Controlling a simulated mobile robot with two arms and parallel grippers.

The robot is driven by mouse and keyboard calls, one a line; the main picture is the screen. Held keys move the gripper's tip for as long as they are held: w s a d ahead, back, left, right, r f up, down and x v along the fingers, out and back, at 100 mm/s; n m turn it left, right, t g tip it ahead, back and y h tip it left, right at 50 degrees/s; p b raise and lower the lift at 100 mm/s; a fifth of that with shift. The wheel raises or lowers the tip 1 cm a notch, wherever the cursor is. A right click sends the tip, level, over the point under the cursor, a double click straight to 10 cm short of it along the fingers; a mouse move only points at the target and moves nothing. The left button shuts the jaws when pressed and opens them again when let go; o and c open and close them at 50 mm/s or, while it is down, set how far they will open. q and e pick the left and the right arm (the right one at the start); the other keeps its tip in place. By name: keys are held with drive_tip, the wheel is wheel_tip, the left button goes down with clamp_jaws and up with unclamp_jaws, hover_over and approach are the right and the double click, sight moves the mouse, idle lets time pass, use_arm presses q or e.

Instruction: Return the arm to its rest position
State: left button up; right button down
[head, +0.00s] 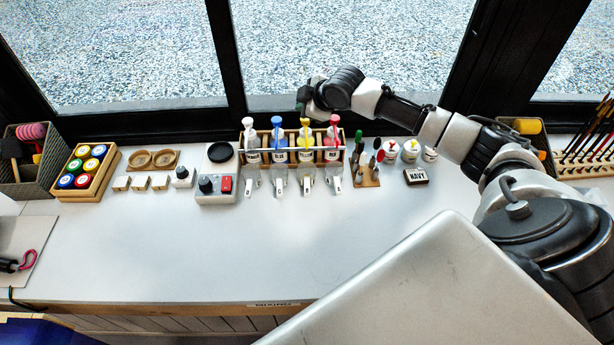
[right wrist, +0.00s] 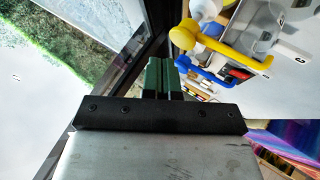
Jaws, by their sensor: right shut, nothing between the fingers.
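My right arm (head: 437,128) reaches in from the right, over the right part of the worktop and toward the window. My right gripper (head: 304,96) is above the back of the bottle rack. In the right wrist view the two green fingers (right wrist: 160,76) are together with nothing between them. The wooden rack (head: 348,147) holds several pump bottles with white, blue, yellow and red tops. The yellow pump (right wrist: 225,45) and blue pump (right wrist: 205,70) show right of the fingers, apart from them. My left gripper is not in view.
The white worktop (head: 180,250) is clear in front. A grey device with a red switch (head: 217,184), a jar tray (head: 86,169) and a NAVY block (head: 416,176) line the back. A brush holder (head: 585,160) stands at right. Dark window frames (head: 150,124) rise behind.

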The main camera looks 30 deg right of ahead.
drive_tip(key=shift+f, duration=0.4)
drive_tip(key=shift+s+f, duration=0.1)
drive_tip(key=shift+f, duration=0.85)
idle(0.9)
drive_tip(key=shift+r+p, duration=1.05)
drive_tip(key=shift+r, duration=0.3)
